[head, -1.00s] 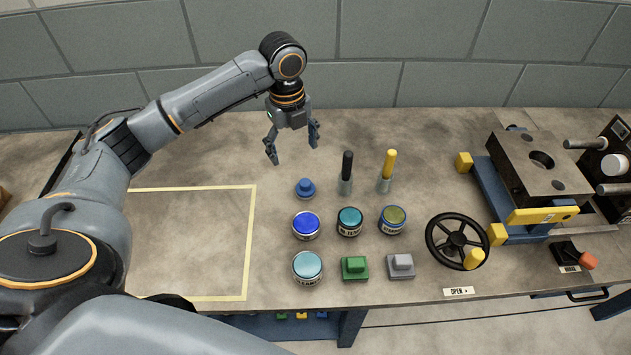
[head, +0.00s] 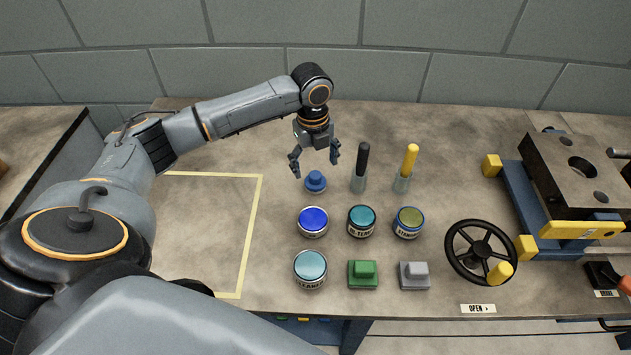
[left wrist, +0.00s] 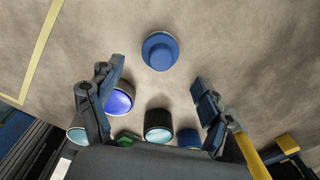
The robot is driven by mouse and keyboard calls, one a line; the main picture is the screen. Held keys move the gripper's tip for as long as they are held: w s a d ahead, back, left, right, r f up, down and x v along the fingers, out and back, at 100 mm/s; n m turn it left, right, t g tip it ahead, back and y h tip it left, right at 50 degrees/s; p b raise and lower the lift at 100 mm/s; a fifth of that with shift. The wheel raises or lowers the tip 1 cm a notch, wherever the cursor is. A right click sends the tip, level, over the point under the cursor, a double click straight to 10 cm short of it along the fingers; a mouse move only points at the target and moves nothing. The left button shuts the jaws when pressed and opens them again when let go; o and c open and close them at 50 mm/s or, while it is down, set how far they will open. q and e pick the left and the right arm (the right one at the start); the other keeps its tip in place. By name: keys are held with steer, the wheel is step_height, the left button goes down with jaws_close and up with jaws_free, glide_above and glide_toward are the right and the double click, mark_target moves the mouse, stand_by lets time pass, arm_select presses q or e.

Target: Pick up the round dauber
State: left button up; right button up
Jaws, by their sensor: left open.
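The round dauber is a small blue disc with a knob on top. In the head view the round dauber (head: 315,182) stands on the bench at the back of the rows of items. My left gripper (head: 315,168) is open and empty, pointing down above and slightly behind it, without visible contact. In the left wrist view the round dauber (left wrist: 160,51) lies beyond the two spread fingertips of my left gripper (left wrist: 155,92), near the top middle. My right gripper is not in view.
Black-handled (head: 362,165) and yellow-handled (head: 407,167) tools stand just right of the dauber. Several round tins, including a blue one (head: 313,221), a green block (head: 362,273) and a grey block (head: 414,275) lie in front. A handwheel (head: 481,252) is further right. The yellow-outlined area (head: 250,235) is empty.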

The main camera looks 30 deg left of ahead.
mark_target(315, 175)
arm_select(q)
steer(key=shift+w+a+f, duration=0.1)
steer(key=shift+f, duration=2.95)
steer(key=c, duration=1.3)
